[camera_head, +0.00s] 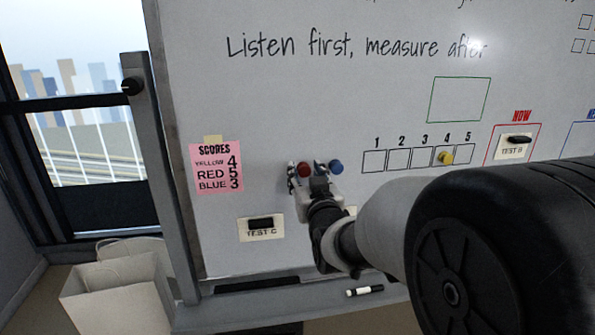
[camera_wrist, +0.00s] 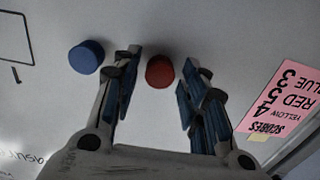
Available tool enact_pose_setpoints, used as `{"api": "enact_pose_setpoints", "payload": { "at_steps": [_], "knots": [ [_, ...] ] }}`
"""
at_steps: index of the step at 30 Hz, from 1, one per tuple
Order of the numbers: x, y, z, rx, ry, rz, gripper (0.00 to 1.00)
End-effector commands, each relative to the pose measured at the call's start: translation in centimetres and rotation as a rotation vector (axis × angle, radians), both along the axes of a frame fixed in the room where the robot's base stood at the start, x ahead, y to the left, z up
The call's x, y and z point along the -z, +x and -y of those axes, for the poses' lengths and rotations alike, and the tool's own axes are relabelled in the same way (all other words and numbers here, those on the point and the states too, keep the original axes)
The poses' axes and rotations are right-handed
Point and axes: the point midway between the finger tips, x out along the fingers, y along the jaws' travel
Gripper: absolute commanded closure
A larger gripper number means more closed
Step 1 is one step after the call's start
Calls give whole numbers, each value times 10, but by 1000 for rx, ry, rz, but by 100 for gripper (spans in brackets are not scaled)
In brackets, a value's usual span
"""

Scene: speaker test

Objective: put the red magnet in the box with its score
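The red magnet (camera_head: 305,169) is on the whiteboard, left of the box row. In the wrist view the red magnet (camera_wrist: 160,71) lies between my fingertips, with a gap on both sides. My gripper (camera_head: 307,174) is open around it; in the wrist view my gripper (camera_wrist: 164,80) faces the board. The pink score note (camera_head: 216,168) reads yellow 4, red 5, blue 3. Box 5 (camera_head: 469,156), at the right end of the numbered row, is empty. The yellow magnet (camera_head: 446,158) is in box 4.
The blue magnet (camera_head: 336,166) is close beside my gripper; it also shows in the wrist view (camera_wrist: 86,57), left of the left finger. The TEST C card (camera_head: 261,235) is lower left. The TEST B card (camera_head: 514,152) is right of box 5. A marker (camera_head: 364,291) lies on the ledge.

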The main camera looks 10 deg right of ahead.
Motion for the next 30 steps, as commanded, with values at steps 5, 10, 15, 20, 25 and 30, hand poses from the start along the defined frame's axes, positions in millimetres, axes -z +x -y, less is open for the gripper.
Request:
{"api": "enact_pose_setpoints", "payload": {
  "at_steps": [5, 10, 15, 20, 25, 30],
  "knots": [
    [0, 0, 0, 0, 0, 0, 65],
    [0, 0, 0, 0, 0, 0, 71],
    [0, 0, 0, 0, 0, 1, 76],
    [0, 0, 0, 0, 0, 1, 82],
    [0, 0, 0, 0, 0, 1, 87],
    [0, 0, 0, 0, 0, 1, 93]
  ]
}}
